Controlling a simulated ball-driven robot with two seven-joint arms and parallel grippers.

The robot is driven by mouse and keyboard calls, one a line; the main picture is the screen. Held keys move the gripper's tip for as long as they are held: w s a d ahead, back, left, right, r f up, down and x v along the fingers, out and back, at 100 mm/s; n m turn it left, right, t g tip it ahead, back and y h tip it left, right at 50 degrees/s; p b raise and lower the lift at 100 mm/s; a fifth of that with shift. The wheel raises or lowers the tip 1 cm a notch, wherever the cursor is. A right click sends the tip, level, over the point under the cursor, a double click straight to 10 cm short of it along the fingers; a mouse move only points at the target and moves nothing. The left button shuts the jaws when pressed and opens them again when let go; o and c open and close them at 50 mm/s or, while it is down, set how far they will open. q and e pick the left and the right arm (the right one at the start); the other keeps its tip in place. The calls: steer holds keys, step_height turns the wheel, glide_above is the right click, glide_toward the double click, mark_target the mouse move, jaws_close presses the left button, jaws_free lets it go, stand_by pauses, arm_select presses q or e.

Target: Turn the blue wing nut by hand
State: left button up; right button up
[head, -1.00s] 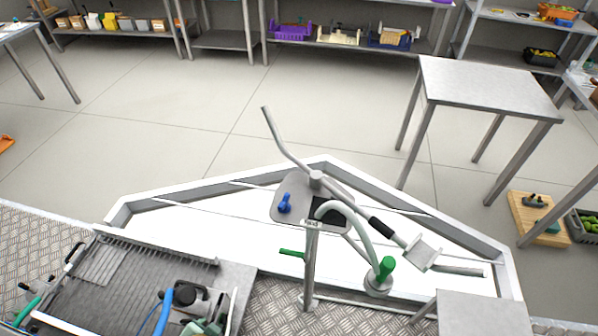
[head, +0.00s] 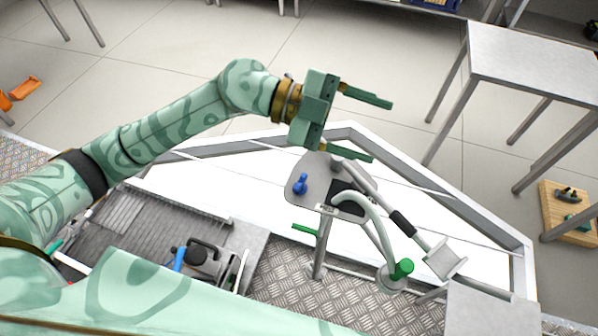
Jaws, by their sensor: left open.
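The blue wing nut (head: 300,184) stands on the left part of a grey metal plate (head: 318,171) on the press stand, in the head view. My left gripper (head: 380,130) is open, with its two green fingers pointing right. It is above and to the right of the wing nut, apart from it, and nothing shows between the fingers. My right gripper is not in view.
A curved pipe with a green knob (head: 402,267) and a black-gripped bar (head: 402,224) lie right of the plate. A green handle (head: 306,229) sticks out below it. A steel table (head: 540,62) stands at the upper right. Open floor lies behind the white frame.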

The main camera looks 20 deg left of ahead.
arm_select(q)
steer(key=a+f+n+g+y, duration=0.1)
steer(key=a+f+n+y, duration=0.1)
steer(key=a+f+y, duration=0.4)
steer(key=n+y, duration=0.4)
steer(key=y, duration=0.2)
glide_toward(300, 181)
steer(key=b+x, duration=0.1)
steer(key=x, duration=0.7)
steer(key=shift+f+b, duration=0.35)
steer(key=c, duration=1)
